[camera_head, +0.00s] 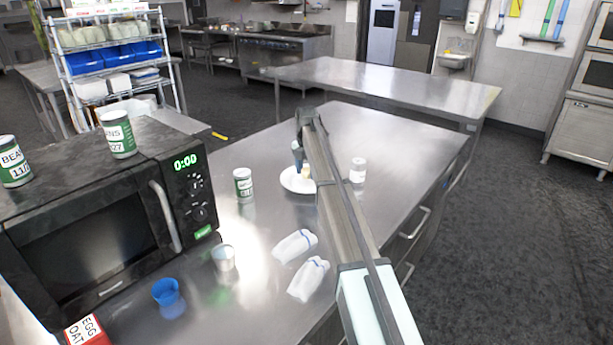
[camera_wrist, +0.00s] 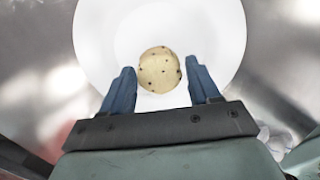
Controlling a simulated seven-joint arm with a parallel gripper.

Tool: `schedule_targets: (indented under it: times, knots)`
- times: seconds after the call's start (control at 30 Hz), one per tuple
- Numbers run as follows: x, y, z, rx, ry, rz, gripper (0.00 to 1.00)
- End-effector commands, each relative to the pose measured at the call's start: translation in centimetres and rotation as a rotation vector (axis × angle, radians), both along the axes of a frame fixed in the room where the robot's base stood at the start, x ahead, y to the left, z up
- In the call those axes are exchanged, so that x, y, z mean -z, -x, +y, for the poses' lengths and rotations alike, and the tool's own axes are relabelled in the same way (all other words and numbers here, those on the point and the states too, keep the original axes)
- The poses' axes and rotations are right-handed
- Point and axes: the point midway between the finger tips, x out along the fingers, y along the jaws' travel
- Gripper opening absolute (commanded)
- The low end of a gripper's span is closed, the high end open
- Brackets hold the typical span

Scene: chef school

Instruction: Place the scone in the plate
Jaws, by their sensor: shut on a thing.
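The scone (camera_wrist: 159,70) is round, pale and dotted with dark specks. It shows between the blue fingertips of my gripper (camera_wrist: 164,76) in the wrist view, with the white plate (camera_wrist: 225,30) behind it. My gripper is shut on the scone. In the head view, the plate (camera_head: 290,182) lies on the steel counter, and my gripper (camera_head: 299,165) points down over it. The scone (camera_head: 305,174) is a small tan patch there, partly hidden by my arm. I cannot tell whether it touches the plate.
A green-labelled can (camera_head: 243,185) stands left of the plate, and a white-labelled jar (camera_head: 358,171) stands right of it. A microwave (camera_head: 100,225) fills the left.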

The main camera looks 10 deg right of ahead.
Motion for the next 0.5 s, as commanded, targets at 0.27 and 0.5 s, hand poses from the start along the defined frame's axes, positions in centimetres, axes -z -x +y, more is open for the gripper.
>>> schedule_targets:
  times: [0.27,0.5]
  knots:
    - [2.3,0.0,0.0,0.000,0.000,0.000,0.31]
    - [2.4,0.0,0.0,0.000,0.001,0.001,0.31]
